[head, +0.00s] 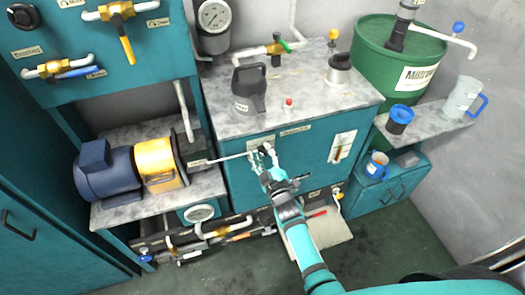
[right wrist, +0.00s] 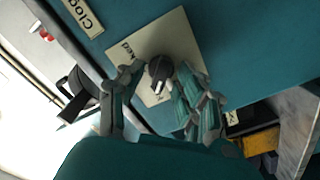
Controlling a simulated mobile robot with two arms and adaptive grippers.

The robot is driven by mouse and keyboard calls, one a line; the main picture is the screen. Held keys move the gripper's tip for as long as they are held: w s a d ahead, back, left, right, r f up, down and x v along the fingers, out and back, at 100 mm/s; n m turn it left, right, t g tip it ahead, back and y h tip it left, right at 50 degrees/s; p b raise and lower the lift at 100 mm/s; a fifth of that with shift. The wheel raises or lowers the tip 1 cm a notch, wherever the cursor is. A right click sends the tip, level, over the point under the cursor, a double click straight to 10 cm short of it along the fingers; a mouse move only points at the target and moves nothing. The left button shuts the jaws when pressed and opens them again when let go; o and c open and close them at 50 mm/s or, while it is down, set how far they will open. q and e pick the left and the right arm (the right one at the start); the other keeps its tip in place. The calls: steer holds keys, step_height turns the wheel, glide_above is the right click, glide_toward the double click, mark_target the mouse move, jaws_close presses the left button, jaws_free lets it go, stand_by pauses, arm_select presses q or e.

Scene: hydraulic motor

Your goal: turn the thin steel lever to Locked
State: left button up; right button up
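My right gripper (head: 264,155) reaches up to the front of the teal cabinet (head: 240,178). In the right wrist view its two fingers (right wrist: 160,100) stand apart, one on each side of a small dark hub with a pale steel end (right wrist: 160,70). The hub sits on a beige plate (right wrist: 146,42) whose lettering is partly hidden; one word ends in "ked". I cannot tell whether the fingers touch the hub. In the head view a thin pale rod (head: 228,156) runs left from beside the gripper toward the motor; I cannot tell whether it is the lever. My left gripper is not in view.
A blue and yellow motor (head: 156,163) stands on a bench at left. A dark jug (head: 249,90) and a red button (head: 288,103) are on the marbled cabinet top. A green drum (head: 377,75) stands at right. Pipes and valves run low; the floor in front is clear.

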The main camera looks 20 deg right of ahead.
steer(key=shift+c, duration=1.1)
jaws_close()
